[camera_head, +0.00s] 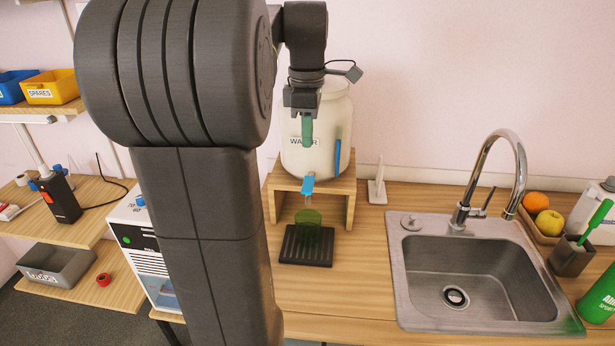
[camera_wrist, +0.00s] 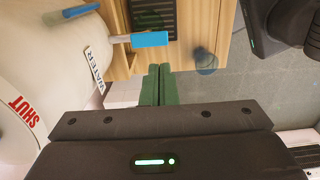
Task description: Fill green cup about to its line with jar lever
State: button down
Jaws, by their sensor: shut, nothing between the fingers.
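The white jar (camera_head: 318,150), marked WATER, stands on a wooden stand (camera_head: 350,185). Its blue lever (camera_head: 308,185) is at the front, low on the jar; it also shows in the wrist view (camera_wrist: 150,39). The translucent green cup (camera_head: 308,218) stands below the lever on a black slatted tray (camera_head: 290,256). I cannot make out its line or any water in it. My gripper (camera_head: 307,143) is in front of the jar, above the lever and apart from it. Its green fingers are together and empty in the wrist view (camera_wrist: 158,70).
A steel sink (camera_head: 400,285) with a tall tap (camera_head: 522,170) is at right. A blue strip (camera_head: 338,155) is on the jar's right side, and a SHUT label (camera_wrist: 22,115) shows on the jar. Bare counter (camera_head: 365,270) lies between tray and sink.

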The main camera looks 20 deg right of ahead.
aim_at(307, 191)
notch_tip(307, 191, down, 11)
jog(key=shift+p, duration=0.4)
jog(key=shift+s+a+f+t+b, duration=0.15)
jog(key=shift+f+t+b, duration=0.3)
jog(key=shift+b, duration=0.65)
jog(key=t+b, duration=0.1)
jog(key=b, duration=0.1)
jog(key=s+f+t+h+b, duration=0.1)
jog(key=b, duration=0.2)
jog(key=shift+a+f+h, duration=0.1)
jog(key=shift+a+h, duration=0.05)
jog(key=shift+h, duration=0.15)
jog(key=shift+r, duration=0.2)
dwell(0.6)
jog(key=shift+r+p, duration=0.7)
jog(key=shift+p, duration=0.15)
jog(key=shift+r, duration=0.1)
